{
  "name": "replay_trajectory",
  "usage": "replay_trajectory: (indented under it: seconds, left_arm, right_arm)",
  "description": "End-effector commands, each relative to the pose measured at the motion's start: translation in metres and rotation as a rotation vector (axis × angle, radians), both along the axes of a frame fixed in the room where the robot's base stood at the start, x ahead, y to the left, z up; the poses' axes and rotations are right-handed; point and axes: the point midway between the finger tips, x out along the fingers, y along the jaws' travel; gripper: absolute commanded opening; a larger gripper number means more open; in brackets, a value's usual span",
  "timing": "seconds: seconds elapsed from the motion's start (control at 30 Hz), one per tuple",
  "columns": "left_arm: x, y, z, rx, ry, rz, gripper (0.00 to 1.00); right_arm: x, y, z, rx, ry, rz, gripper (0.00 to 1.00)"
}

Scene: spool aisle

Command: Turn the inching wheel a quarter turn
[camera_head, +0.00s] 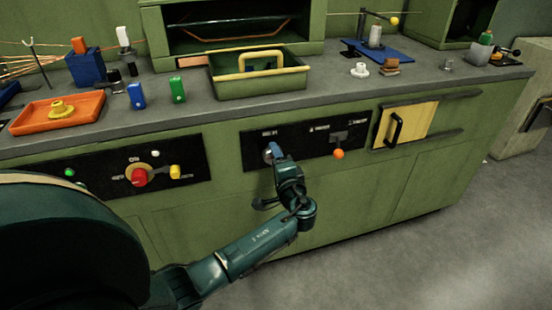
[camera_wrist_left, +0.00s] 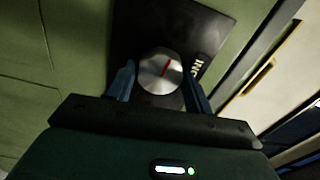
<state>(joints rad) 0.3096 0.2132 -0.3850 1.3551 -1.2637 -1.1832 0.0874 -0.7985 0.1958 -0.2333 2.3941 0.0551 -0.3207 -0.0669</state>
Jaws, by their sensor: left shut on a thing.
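The inching wheel is a round silver knob with a red mark, on a black panel; it shows in the left wrist view (camera_wrist_left: 160,72) between my fingers. In the head view it is mostly hidden by my left gripper (camera_head: 274,152), which reaches the black panel (camera_head: 309,134) on the cabinet front. In the left wrist view my left gripper (camera_wrist_left: 160,84) has one blue finger on each side of the wheel and is shut on it. The red mark runs at a slant in that view. My right gripper is not in view.
A red button (camera_head: 138,177) and yellow knob (camera_head: 174,171) are on the left panel. A green tray (camera_head: 258,84) stands on the worktop above. A yellow door (camera_head: 404,124) is further right.

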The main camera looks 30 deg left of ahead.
Motion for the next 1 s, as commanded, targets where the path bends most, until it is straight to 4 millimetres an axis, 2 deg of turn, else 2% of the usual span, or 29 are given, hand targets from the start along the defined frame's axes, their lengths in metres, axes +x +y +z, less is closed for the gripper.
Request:
replay_trajectory:
  seconds: [0.27,0.3,0.57,0.83,1.0]
  left_arm:
    - [0.000,0.000,0.000,-0.001,0.001,0.000,0.29]
    - [0.000,0.000,0.000,-0.001,0.000,0.000,0.52]
    - [0.000,0.000,0.000,-0.001,-0.001,0.000,0.73]
    - [-0.001,-0.002,0.000,-0.001,0.000,-0.001,0.73]
    - [-0.013,-0.017,0.000,-0.003,0.000,-0.003,0.73]
  right_arm:
    - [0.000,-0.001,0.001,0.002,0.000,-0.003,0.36]
    - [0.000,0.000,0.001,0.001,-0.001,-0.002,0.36]
    - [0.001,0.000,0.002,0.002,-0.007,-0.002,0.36]
    - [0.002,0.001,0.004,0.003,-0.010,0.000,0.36]
    - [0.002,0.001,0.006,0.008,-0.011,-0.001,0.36]
